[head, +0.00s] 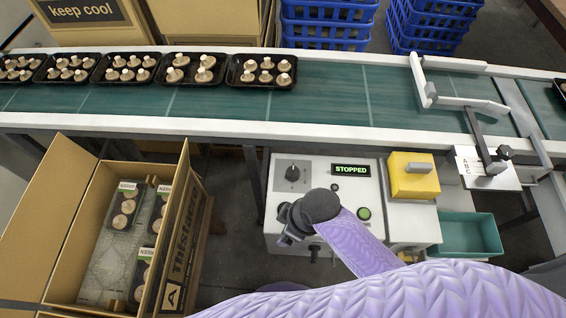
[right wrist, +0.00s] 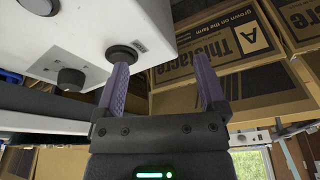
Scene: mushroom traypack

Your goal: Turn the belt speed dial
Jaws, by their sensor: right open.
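The control box (head: 277,205) stands below the conveyor's front edge. A black dial (head: 293,173) on a grey scale plate is at its upper left, probably the belt speed dial. My right gripper (head: 290,239) is below the dial, over the lower left of the box, apart from the dial. In the right wrist view its two fingers (right wrist: 164,88) are open with nothing between them. The left finger is close to a round black fitting (right wrist: 122,54); I cannot tell whether they touch. A black knob (right wrist: 72,79) is farther left. My left gripper is not in view.
A green STOPPED display (head: 352,170) and a green button (head: 363,213) are on the box. A yellow block (head: 414,183) and a teal bin (head: 468,236) are to the right. An open carton (head: 68,221) stands left. Mushroom trays (head: 232,83) line the conveyor belt (head: 330,96).

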